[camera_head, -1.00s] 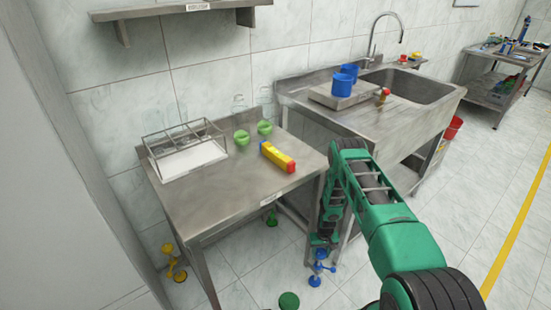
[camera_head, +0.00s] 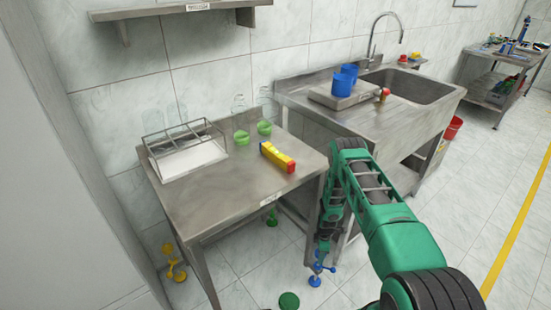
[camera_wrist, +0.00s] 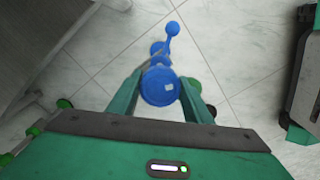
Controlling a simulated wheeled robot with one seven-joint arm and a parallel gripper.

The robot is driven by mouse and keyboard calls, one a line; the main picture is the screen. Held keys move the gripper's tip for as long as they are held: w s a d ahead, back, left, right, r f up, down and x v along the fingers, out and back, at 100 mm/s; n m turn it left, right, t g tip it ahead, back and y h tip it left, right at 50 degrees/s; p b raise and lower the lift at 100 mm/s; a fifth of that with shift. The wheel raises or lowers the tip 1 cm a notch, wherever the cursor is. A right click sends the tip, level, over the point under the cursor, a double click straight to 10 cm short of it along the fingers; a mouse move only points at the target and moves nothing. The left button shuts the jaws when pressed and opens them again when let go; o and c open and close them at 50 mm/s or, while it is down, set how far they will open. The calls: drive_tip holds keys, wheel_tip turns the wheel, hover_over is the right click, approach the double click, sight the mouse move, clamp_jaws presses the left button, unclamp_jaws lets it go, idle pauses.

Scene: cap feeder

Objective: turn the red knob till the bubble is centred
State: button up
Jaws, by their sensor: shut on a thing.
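No red knob shows. My gripper (camera_head: 319,262) is down by the table's right front leg and is shut on a blue knob (camera_wrist: 160,87). In the wrist view the knob's round top sits between the two fingers, with a ball-ended arm (camera_wrist: 172,30) sticking out beyond it. Part of the blue knob (camera_head: 316,281) shows below the gripper in the head view. A yellow and blue level with a red end (camera_head: 277,157) lies on the steel table (camera_head: 225,205). Its bubble is too small to read.
A yellow knob (camera_head: 174,262) is at the left leg and a green knob (camera_head: 272,217) at a rear one. A wire rack (camera_head: 184,148) and green-capped things (camera_head: 241,137) stand on the table. The sink unit (camera_head: 400,115) is close on the right.

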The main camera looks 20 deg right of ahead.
drive_tip(key=o, duration=1)
drive_tip(key=shift+r, duration=3.5)
